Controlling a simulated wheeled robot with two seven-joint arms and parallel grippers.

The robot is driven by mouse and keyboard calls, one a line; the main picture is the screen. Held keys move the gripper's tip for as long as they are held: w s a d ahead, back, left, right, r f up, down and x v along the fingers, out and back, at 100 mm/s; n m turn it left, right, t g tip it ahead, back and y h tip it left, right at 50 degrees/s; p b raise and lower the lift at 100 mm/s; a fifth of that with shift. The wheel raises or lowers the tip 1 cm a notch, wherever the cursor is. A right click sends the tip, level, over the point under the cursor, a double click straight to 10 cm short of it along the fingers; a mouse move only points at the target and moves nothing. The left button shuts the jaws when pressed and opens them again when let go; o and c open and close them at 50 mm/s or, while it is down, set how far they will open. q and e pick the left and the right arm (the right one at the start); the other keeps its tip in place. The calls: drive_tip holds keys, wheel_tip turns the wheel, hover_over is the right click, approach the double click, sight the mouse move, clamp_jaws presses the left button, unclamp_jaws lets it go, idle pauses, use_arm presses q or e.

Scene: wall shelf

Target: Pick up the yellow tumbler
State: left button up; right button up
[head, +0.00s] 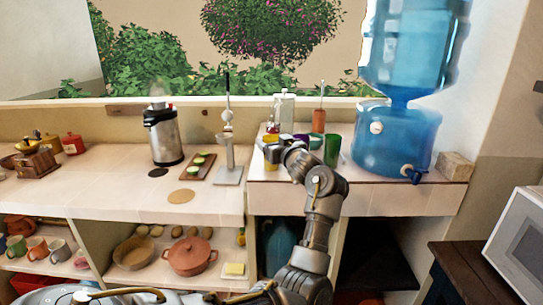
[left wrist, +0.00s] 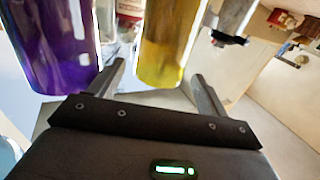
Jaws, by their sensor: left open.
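The yellow tumbler (head: 270,152) stands on the raised counter section in the head view, partly hidden by my left gripper (head: 277,143). In the left wrist view the yellow tumbler (left wrist: 168,42) is between the two open fingers of my left gripper (left wrist: 158,72). A gap shows between the tumbler and each finger, so neither appears to touch it. A purple tumbler (left wrist: 55,45) stands close by, just outside the left finger in that view. My right gripper is not in view.
A green tumbler (head: 332,150) stands right of my gripper, with the big blue water dispenser (head: 395,140) further right. A metal press (head: 229,160) and a board with cut limes (head: 199,167) are to the left. A glass jar (head: 284,108) stands behind.

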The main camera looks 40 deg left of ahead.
sight(268, 136)
use_arm(q)
drive_tip(key=p+x, duration=0.1)
drive_tip(key=x, duration=0.3)
drive_tip(key=shift+w+f, duration=0.1)
drive_tip(key=shift+f, duration=0.05)
drive_tip(key=shift+w+a, duration=0.15)
drive_tip(key=shift+a, duration=0.15)
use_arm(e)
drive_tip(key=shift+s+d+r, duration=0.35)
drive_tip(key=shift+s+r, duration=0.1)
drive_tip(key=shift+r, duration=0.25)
use_arm(q)
drive_tip(key=shift+d, duration=0.1)
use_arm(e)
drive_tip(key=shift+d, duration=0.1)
use_arm(q)
drive_tip(key=shift+c, duration=1.1)
drive_tip(key=c, duration=1.4)
drive_tip(key=shift+o, duration=0.2)
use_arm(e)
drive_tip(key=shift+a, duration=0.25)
use_arm(q)
drive_tip(key=shift+r, duration=0.2)
